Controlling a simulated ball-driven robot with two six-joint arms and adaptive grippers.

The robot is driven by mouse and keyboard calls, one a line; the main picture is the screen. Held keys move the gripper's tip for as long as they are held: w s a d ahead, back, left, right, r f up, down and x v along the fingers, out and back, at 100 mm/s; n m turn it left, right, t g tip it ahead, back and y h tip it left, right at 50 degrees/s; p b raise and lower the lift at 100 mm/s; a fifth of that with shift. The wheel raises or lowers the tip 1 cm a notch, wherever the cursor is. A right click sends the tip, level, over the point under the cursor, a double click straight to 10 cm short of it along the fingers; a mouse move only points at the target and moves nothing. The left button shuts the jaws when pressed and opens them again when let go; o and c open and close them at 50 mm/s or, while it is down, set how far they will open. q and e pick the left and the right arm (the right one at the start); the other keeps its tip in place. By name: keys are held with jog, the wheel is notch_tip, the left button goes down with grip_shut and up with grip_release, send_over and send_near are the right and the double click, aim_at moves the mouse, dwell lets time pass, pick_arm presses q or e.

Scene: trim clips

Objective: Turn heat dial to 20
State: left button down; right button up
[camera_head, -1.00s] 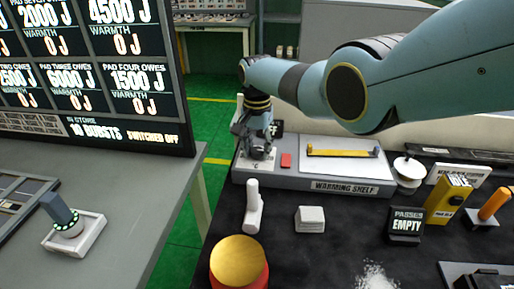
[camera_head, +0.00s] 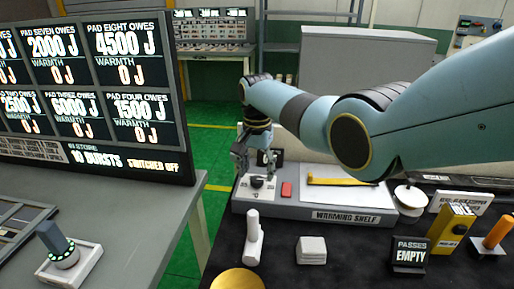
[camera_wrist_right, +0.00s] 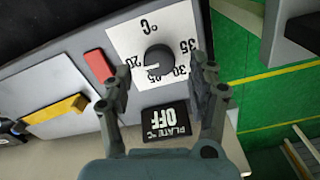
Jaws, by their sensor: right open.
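The heat dial is a black knob (camera_wrist_right: 158,59) on a white scale plate (camera_wrist_right: 125,38) in the right wrist view. Its white pointer points left, at or very near the 20 mark. In the head view the dial (camera_head: 257,182) shows at the left end of the warming shelf (camera_head: 347,214). My right gripper (camera_wrist_right: 161,86) is open and empty. Its fingers stand apart on either side, short of the dial, with no visible contact. In the head view my right gripper (camera_head: 252,159) is above and behind the dial. A small display (camera_wrist_right: 166,126) reads "PLATE °C OFF". My left gripper is out of view.
A red block (camera_wrist_right: 98,65) sits beside the scale plate, with a yellow bar (camera_head: 345,181) farther along the shelf. A large screen (camera_head: 90,90) is at left, reading "switched off".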

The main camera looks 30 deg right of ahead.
aim_at(257, 179)
notch_tip(257, 179, up, 9)
jog(key=shift+r, duration=0.1)
dwell(0.6)
